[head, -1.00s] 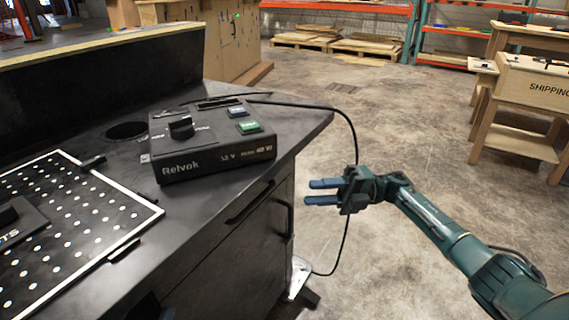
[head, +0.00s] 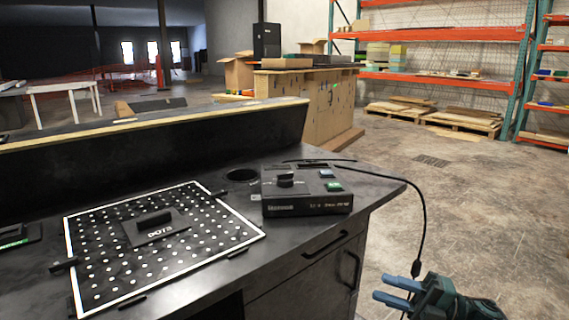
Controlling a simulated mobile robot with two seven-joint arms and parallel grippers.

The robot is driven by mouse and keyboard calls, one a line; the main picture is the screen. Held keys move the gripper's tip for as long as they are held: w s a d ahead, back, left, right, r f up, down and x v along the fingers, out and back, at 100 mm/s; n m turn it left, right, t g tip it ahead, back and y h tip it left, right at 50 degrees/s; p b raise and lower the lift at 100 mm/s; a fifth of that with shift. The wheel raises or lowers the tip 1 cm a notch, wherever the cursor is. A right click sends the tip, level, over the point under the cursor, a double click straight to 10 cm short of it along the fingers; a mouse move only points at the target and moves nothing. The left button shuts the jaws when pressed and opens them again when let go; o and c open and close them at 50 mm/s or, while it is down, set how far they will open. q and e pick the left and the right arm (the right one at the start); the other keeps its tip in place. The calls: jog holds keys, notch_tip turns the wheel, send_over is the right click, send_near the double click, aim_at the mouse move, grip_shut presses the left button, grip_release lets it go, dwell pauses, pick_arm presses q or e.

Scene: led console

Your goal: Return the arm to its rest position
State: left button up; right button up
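My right gripper (head: 397,291) is at the lower right, in the air off the right side of the workbench. Its two blue fingers are apart with nothing between them. My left gripper is not in the picture. A black console box (head: 305,203) with a knob, a blue button (head: 327,174) and a green button (head: 334,187) sits on the dark bench top (head: 225,285), to the upper left of the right gripper. A white-dotted black panel (head: 110,271) with a raised block (head: 154,224) lies to the left of the console.
A black cable (head: 422,215) runs from behind the console down past the bench edge, close to my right gripper. The bench has drawers (head: 310,282) below. Open concrete floor (head: 480,215) lies to the right. Shelving (head: 445,75) and pallets (head: 462,120) stand far behind.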

jog(key=s+a+r+m+t+h+p, duration=0.35)
jog(key=m+t+h+p, duration=0.2)
jog(key=m+p, duration=0.4)
jog(key=s+a+r+m+t+h+p, duration=0.25)
jog(key=r+m+t+h+p, duration=0.2)
jog(key=m+t+p, duration=0.45)
pick_arm(q)
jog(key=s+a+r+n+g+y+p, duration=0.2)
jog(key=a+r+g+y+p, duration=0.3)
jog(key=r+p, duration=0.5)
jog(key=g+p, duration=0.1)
jog(key=p, duration=0.2)
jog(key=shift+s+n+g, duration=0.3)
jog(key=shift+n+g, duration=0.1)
pick_arm(e)
jog(key=s+r+m+g+h, duration=0.2)
jog(key=s+m+g+h, duration=0.1)
jog(key=s+m, duration=0.3)
jog(key=s+r+m+g+h, duration=0.2)
jog(key=s+m+g, duration=0.3)
jog(key=s, duration=0.5)
jog(key=shift+a+r+m+h, duration=0.25)
jog(key=shift+m+h, duration=0.2)
jog(key=shift+h, duration=0.45)
jog(key=shift+g, duration=0.25)
